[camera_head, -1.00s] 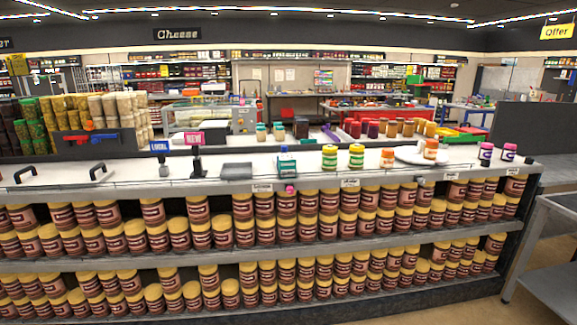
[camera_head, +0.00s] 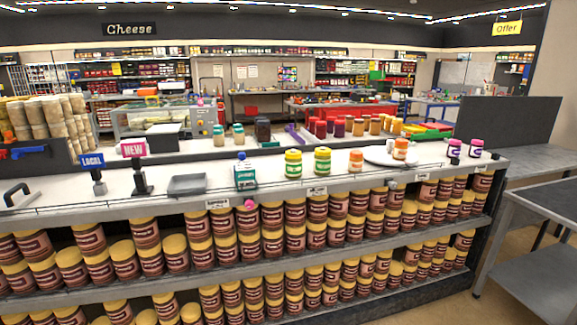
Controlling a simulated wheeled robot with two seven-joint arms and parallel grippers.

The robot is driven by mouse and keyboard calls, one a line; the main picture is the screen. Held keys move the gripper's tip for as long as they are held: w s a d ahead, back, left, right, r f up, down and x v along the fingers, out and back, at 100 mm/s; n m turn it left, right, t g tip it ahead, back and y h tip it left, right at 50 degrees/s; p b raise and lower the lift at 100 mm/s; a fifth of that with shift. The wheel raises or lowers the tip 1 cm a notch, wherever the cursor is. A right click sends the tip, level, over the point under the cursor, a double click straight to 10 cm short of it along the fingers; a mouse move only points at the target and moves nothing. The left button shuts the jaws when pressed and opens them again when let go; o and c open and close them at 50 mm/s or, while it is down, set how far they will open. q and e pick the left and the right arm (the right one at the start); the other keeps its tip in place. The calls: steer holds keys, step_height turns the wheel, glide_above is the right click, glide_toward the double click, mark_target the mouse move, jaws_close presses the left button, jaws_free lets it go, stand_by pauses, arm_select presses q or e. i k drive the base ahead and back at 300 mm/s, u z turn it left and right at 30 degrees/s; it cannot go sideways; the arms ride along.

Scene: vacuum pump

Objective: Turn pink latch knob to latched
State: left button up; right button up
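A small pink knob (camera_head: 250,204) sits at the front edge of the counter (camera_head: 345,187), just above the upper shelf of jars. It is too small for me to tell which way it is turned. A white and teal device (camera_head: 245,175) with a blue top stands on the counter just behind it; I cannot tell whether the two are joined. Neither of my grippers is in view.
Jars with yellow lids (camera_head: 274,213) fill the shelves below the counter. Two sign stands, "LOCAL" (camera_head: 92,160) and "NEW" (camera_head: 133,149), and a grey tray (camera_head: 187,184) are left of the device. A grey metal table (camera_head: 545,194) stands at the right, with open floor before it.

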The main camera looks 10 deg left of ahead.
mark_target(249, 204)
steer(key=u, duration=0.1)
steer(key=i, duration=1.1)
steer(key=u, duration=0.7)
